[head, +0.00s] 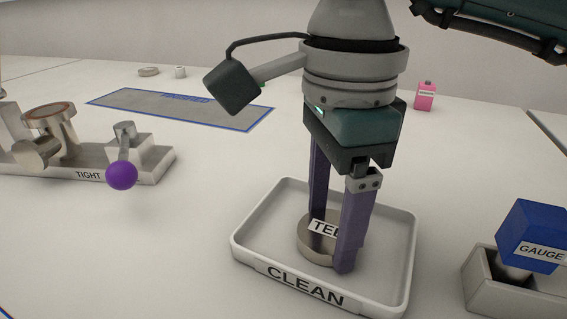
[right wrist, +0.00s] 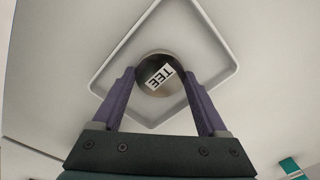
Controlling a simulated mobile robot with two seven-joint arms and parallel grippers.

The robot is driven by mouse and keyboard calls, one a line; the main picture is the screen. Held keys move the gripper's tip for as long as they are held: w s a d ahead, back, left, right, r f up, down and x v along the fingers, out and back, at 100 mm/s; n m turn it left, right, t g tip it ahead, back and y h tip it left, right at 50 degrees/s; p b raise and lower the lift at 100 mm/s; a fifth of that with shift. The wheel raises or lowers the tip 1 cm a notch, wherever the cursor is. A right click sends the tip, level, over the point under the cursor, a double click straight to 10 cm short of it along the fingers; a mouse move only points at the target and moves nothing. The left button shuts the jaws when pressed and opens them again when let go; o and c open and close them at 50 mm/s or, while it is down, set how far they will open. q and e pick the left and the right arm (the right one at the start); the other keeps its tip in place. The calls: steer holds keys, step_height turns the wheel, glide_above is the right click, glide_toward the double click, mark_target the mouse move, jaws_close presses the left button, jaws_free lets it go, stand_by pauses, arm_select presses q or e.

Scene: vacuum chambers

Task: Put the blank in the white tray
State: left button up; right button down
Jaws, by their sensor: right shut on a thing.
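A round metal disc (head: 312,246) with a white label reading "TEE" is inside the white tray (head: 248,257), whose front reads "CLEAN". No label reading "blank" can be made out. My right gripper (head: 331,240) points down into the tray, its purple fingers shut on the disc from two sides. The right wrist view shows the disc (right wrist: 160,88) between the fingertips (right wrist: 159,80), within the tray's rim (right wrist: 215,33). The disc looks level and low; I cannot tell whether it touches the tray floor. One finger hides part of the disc and label. My left gripper is out of view.
A fixture marked "TIGHT" (head: 60,168) with a purple ball-ended lever (head: 122,174) stands left. A blue block labelled "GAUGE" (head: 534,236) sits in a grey holder (head: 480,278) at right. A blue-edged grey mat (head: 181,106) and a pink bottle (head: 425,97) lie farther back.

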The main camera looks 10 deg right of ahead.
mark_target(329, 230)
jaws_free()
steer(key=shift+r+p, duration=0.3)
steer(key=shift+p, duration=0.05)
step_height(329, 230, up, 12)
steer(key=p, duration=0.1)
steer(key=shift+f, duration=0.2)
